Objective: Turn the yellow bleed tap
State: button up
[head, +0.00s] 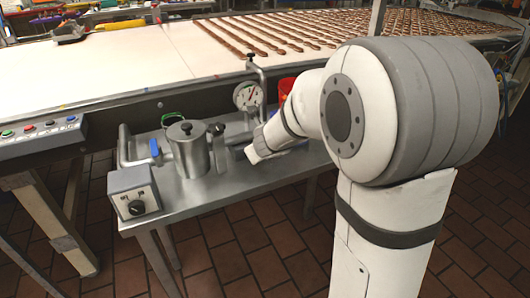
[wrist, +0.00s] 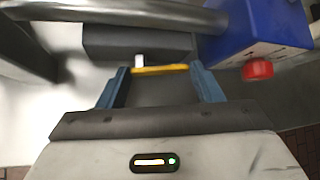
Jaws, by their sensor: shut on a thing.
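The yellow bleed tap (wrist: 160,69) shows in the wrist view as a flat yellow bar with a short pale stem at its left part. My gripper (wrist: 161,73) has its two blue fingers at the two ends of the bar, and it is shut on the tap. The bar lies roughly crosswise between the fingertips. A dark grey block (wrist: 125,42) sits just behind it. In the head view my arm and wrist hide the tap, and the fingers cannot be made out there.
A metal pipe (wrist: 120,10) and a blue box (wrist: 255,30) with a red knob (wrist: 257,69) are close to the fingers. On the steel bench (head: 215,192) stand a metal pot (head: 188,148), a pressure gauge (head: 248,95) and a grey switch box (head: 134,192). A conveyor (head: 150,60) runs behind.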

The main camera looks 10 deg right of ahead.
jog(key=n+h+b, duration=0.1)
jog(key=b, duration=0.1)
jog(key=a+n+t+h+b, duration=0.1)
jog(key=h, duration=0.1)
jog(key=shift+s+a+t+h+b, duration=0.15)
jog(key=shift+a+t+h+b, duration=0.15)
jog(key=shift+b, duration=0.05)
jog(key=n+h+b, duration=0.1)
jog(key=a+n+t+h+b, duration=0.1)
jog(key=b, duration=0.1)
jog(key=shift+s+f+h+b, duration=0.15)
jog(key=shift+h+b, duration=0.15)
jog(key=shift+a+n+t+h+b, duration=0.1)
jog(key=shift+n+t+h+b, duration=0.3)
jog(key=shift+n+t+b, duration=0.3)
jog(key=o, duration=0.9)
jog(key=shift+s, duration=0.1)
jog(key=shift+o, duration=0.4)
